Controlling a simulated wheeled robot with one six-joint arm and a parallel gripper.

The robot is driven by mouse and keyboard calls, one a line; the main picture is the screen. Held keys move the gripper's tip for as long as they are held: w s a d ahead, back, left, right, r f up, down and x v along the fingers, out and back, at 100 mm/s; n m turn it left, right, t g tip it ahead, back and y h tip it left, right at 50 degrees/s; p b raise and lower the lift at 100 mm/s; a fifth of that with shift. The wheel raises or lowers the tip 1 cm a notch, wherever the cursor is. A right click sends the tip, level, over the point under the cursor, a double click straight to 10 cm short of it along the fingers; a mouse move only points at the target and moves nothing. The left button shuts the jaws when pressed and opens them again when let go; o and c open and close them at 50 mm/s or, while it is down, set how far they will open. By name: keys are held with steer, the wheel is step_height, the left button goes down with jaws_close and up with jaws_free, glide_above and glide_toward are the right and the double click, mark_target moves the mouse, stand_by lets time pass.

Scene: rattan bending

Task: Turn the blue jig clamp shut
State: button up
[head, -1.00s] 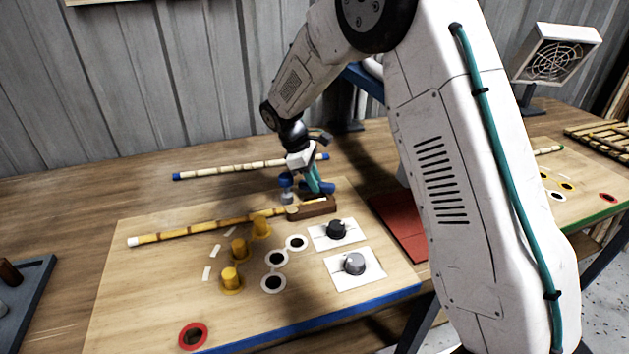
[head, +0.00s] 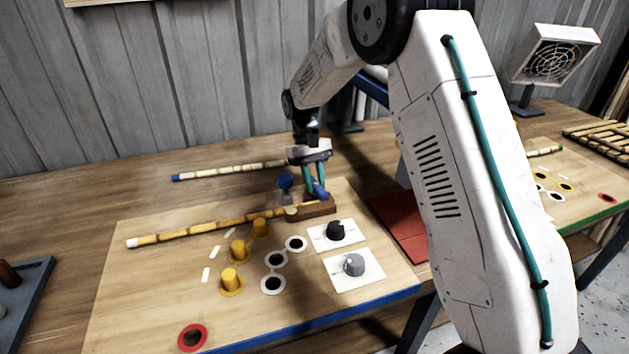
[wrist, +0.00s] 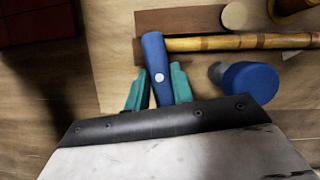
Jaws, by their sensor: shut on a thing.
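The blue jig clamp lever (head: 320,190) is at the brown wooden block (head: 318,208) on the board's back part. In the wrist view the lever (wrist: 153,52) runs between my gripper's teal fingers, its far end near the block (wrist: 180,22). My gripper (head: 314,186) points down and is shut on the lever; in the wrist view the fingers (wrist: 158,88) flank it. A tan rattan pole (head: 190,231) with a white tip lies across the board, its right end at the block. It also shows in the wrist view (wrist: 240,42).
A blue-topped post (head: 285,182) stands just left of my gripper. Several yellow pegs (head: 239,251), ringed holes and two knobs (head: 354,264) are in front. A second pole (head: 230,170) lies behind. A red pad (head: 400,225) is at right.

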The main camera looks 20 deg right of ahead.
steer(key=shift+w+d+r+m+y, duration=0.1)
steer(key=shift+m+y, duration=0.3)
steer(key=shift+m, duration=0.4)
steer(key=o, duration=1)
steer(key=v, duration=0.7)
steer(key=shift+w+r, duration=0.15)
steer(key=shift+r, duration=0.25)
